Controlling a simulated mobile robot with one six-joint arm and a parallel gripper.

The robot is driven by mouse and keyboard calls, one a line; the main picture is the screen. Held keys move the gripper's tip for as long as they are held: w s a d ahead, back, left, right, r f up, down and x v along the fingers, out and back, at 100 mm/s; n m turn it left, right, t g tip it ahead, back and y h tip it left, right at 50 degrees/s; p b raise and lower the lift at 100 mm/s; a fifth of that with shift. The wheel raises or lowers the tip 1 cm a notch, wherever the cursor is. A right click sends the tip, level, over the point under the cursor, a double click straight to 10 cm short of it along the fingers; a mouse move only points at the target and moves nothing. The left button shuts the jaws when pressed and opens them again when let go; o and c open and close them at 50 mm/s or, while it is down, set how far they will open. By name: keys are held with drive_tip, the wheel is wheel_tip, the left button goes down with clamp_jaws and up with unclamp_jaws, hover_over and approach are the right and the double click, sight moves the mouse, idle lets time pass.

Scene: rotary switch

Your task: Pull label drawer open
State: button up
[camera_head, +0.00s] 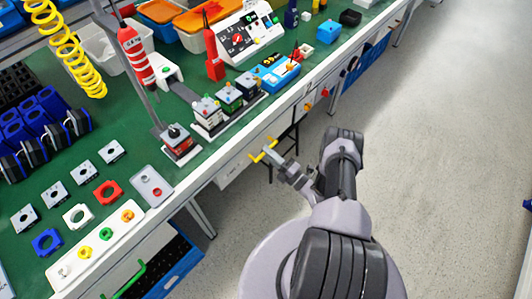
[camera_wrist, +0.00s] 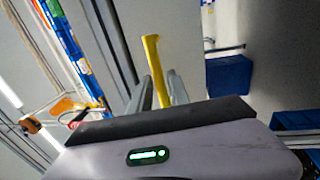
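The label drawer (camera_head: 233,170) is a pale box front under the green bench's front edge. I cannot read a label on it. Its yellow bracket handle (camera_head: 264,151) sticks out toward my arm. In the wrist view the yellow handle (camera_wrist: 153,68) runs upright between my two grey fingers. My gripper (camera_head: 280,160) is at the handle from the aisle side, and in the wrist view my gripper (camera_wrist: 160,90) has its fingers close against both sides of the bar. It looks shut on the handle. The exact contact is small and partly hidden.
The green bench (camera_head: 130,205) carries switches, parts and tools above the drawer. A green handle (camera_head: 130,280) sits on a lower-left front. A blue crate (camera_head: 175,268) is under the bench.

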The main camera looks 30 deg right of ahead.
drive_tip(key=shift+w+a+r, duration=0.1)
drive_tip(key=shift+w+a, duration=0.1)
drive_tip(key=shift+w, duration=0.25)
drive_tip(key=shift+c, duration=0.3)
clamp_jaws()
idle(0.9)
